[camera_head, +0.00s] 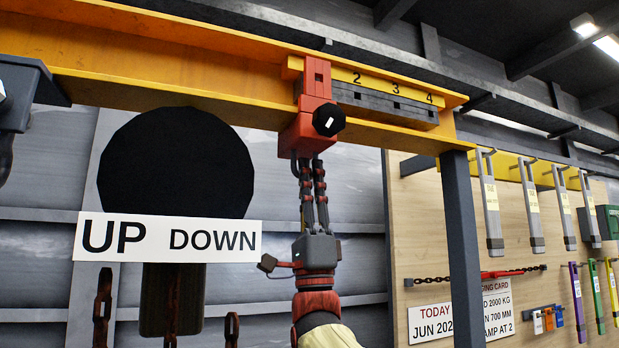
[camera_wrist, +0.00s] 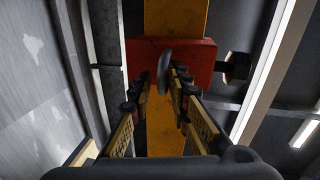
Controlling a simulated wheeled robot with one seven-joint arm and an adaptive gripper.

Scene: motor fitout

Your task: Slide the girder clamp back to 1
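The red girder clamp (camera_head: 304,134) hangs on the yellow girder (camera_head: 190,72), just left of the number 2 on the yellow scale, where it covers the place for 1. A black knob (camera_head: 328,119) sticks out of its side. My gripper (camera_head: 312,165) points up from below, its tips at the clamp's underside. In the wrist view, the clamp (camera_wrist: 196,62) lies across the girder and a grey lug (camera_wrist: 165,72) hangs between the fingertips (camera_wrist: 163,82). The fingers are close together around this lug; the exact contact is hard to see.
A grey stepped bar (camera_head: 380,102) lies along the girder under 2, 3 and 4. A grey post (camera_head: 462,240) holds the girder's right end. A black round shape (camera_head: 175,165) and an UP DOWN sign (camera_head: 167,238) stand left of my arm. Tools hang on the board (camera_head: 425,260) at right.

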